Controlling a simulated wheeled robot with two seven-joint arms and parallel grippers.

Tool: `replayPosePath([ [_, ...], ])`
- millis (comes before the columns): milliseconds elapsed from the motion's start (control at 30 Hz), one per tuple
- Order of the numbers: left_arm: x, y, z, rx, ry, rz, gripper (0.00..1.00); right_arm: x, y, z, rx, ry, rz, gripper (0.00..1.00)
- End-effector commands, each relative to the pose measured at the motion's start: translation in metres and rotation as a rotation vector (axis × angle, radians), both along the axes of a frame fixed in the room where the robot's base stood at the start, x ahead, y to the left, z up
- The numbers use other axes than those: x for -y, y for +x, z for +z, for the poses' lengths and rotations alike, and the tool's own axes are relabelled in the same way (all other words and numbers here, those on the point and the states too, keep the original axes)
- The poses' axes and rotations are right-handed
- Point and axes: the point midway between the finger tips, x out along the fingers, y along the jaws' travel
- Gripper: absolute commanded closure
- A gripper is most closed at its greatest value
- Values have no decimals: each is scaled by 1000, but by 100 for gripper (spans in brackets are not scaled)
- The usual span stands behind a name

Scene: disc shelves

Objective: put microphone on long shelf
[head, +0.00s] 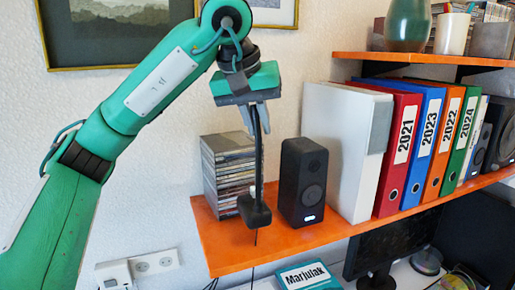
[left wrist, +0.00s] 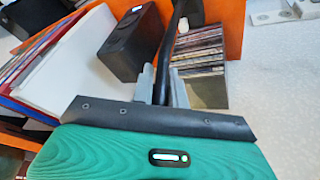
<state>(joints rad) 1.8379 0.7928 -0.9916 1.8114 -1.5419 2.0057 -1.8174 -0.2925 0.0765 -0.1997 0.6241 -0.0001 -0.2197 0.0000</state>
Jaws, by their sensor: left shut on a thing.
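The microphone (head: 257,212) is black, with a thin upright stem and a block-like base at its lower end. My left gripper (head: 256,112) is shut on the upper part of the stem, and the microphone hangs below it. In the left wrist view the gripper (left wrist: 160,88) holds the dark stem (left wrist: 176,40). The long shelf (head: 232,252) is the orange board. The base is in front of or over the shelf's left part, between the disc stack and the speaker; I cannot tell if it touches the board. My right gripper is not in view.
A stack of discs (head: 230,172) stands behind the microphone, and a black speaker (head: 303,182) stands close to its right. A white binder (head: 343,145) and coloured folders (head: 397,150) fill the shelf further right. An upper orange shelf (head: 420,58) holds a green vase (head: 407,25).

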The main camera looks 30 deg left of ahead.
Motion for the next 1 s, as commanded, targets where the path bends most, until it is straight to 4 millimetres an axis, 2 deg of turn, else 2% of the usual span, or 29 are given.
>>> replayPosePath([
  [167, 0, 0, -16, 1, 0, 0, 100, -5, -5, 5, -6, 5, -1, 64],
  [267, 0, 0, -24, 0, 1, -1, 100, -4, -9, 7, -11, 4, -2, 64],
  [500, 0, 0, -54, 0, 0, 0, 100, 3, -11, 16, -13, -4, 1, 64],
  [833, 0, 0, -59, 1, -1, 0, 100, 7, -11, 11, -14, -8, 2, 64],
  [867, 0, 0, -58, 0, 0, 0, 79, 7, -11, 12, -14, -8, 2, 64],
  [900, 0, 0, -58, 0, 0, 0, 71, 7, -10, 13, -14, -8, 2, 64],
  [933, 0, 0, -58, 0, 0, -1, 65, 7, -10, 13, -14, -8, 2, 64],
  [1000, 0, 0, -58, 0, 0, -1, 63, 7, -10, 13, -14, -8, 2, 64],
])
